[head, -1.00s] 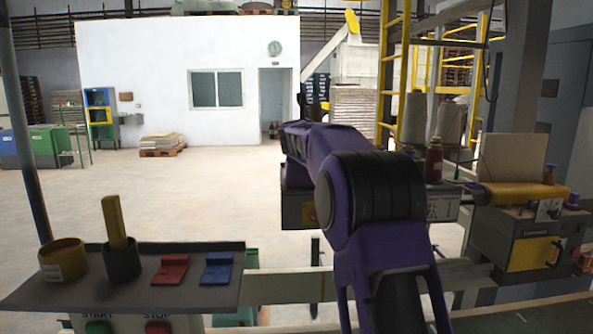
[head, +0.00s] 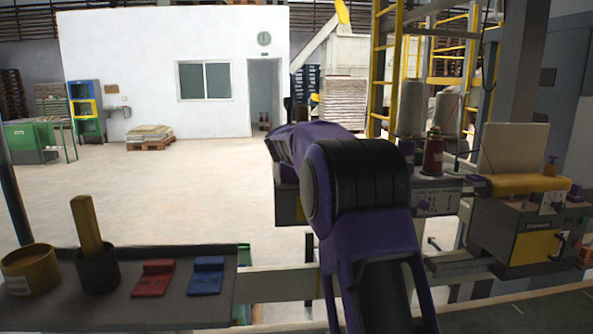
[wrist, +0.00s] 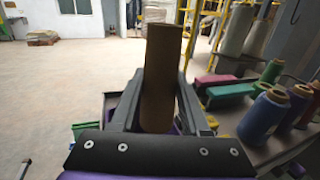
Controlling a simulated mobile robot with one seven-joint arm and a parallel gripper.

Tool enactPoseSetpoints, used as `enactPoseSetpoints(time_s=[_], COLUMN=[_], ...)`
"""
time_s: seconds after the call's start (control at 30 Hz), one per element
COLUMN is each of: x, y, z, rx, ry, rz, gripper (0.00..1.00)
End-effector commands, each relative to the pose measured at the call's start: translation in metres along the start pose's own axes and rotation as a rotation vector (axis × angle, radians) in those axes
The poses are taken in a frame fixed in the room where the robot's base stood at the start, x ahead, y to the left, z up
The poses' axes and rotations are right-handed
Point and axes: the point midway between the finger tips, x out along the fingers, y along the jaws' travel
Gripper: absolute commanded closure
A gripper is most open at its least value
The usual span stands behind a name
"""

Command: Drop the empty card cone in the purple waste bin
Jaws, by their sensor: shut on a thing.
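The brown card cone (wrist: 163,62) stands between the two fingers of my gripper (wrist: 161,80) in the wrist view. The gripper is shut on it, and the cone's top reaches past the fingertips. The cone's lower end is partly hidden by the gripper body.
A grey tray (head: 190,312) at lower left holds a yellow tub (head: 30,270), a dark cup (head: 97,270) and red and blue blocks. Thread spools (wrist: 262,115) crowd the wrist view's right side. A machine (head: 525,235) stands at right. Open floor lies beyond.

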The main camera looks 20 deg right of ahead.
Motion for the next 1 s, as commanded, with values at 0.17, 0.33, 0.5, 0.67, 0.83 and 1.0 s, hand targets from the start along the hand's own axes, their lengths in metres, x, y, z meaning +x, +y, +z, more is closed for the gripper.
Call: enactPoseSetpoints(time_s=[0.17,0.33,0.5,0.67,0.83,1.0], x=[-0.0001,0.0,0.0,0.0,0.0,-0.0005], y=[-0.0001,-0.0001,-0.0002,-0.0002,-0.0002,-0.0008], z=[-0.0043,-0.0041,-0.0039,-0.0038,-0.004,-0.0044], rx=[0.0,0.0,0.0,0.0,0.0,0.0], ry=[0.0,0.0,0.0,-0.001,0.0,-0.001], rz=[0.0,0.0,0.0,0.0,0.0,0.0], gripper=[1.0,1.0,0.27,0.19,0.19,0.19])
